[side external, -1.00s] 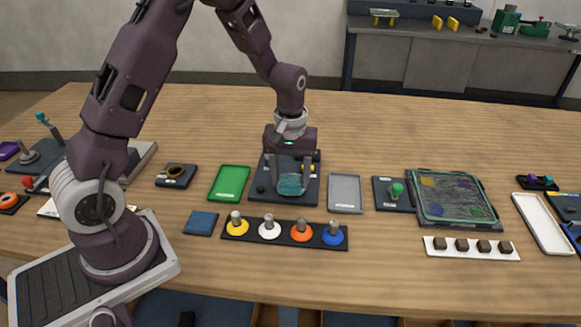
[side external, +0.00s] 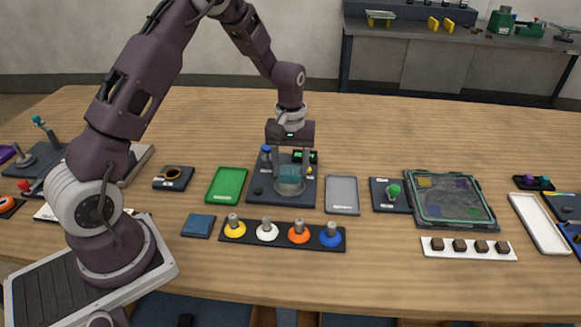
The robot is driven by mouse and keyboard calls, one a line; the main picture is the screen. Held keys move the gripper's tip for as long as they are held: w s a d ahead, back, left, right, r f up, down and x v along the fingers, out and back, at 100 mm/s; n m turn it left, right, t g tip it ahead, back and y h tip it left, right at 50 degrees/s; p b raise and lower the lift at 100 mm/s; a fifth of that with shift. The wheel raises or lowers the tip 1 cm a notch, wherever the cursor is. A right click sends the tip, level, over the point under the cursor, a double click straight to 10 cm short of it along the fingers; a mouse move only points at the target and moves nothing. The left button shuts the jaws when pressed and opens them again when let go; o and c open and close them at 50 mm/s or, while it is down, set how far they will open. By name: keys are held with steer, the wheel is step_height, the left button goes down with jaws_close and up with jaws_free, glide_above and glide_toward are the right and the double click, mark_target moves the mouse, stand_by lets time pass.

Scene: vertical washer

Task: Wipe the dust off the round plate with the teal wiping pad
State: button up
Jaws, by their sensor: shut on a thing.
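My gripper (side external: 290,168) is shut on the teal wiping pad (side external: 289,173) and points down over the dark station board (side external: 258,203). The round plate (side external: 291,189) is a grey disc on that board, directly below the pad. The pad is at or just above the plate; I cannot tell whether they touch. The pad and fingers hide part of the plate, and dust on it cannot be made out at this size.
A green tray (side external: 227,186) lies left of the board and a grey tray (side external: 342,195) right of it. In front is a dark strip (side external: 260,234) with coloured pegs. A blue bottle-like item (side external: 266,153) and a small dark device with a green display (side external: 311,157) stand at the board's back.

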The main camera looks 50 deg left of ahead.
steer(key=s+d, duration=0.4)
steer(key=shift+w+a+r, duration=0.1)
steer(key=shift+w+a, duration=2.3)
steer(key=shift+w, duration=0.05)
steer(key=shift+s+d, duration=2.45)
steer(key=shift+s, duration=0.05)
step_height(320, 180, up, 8)
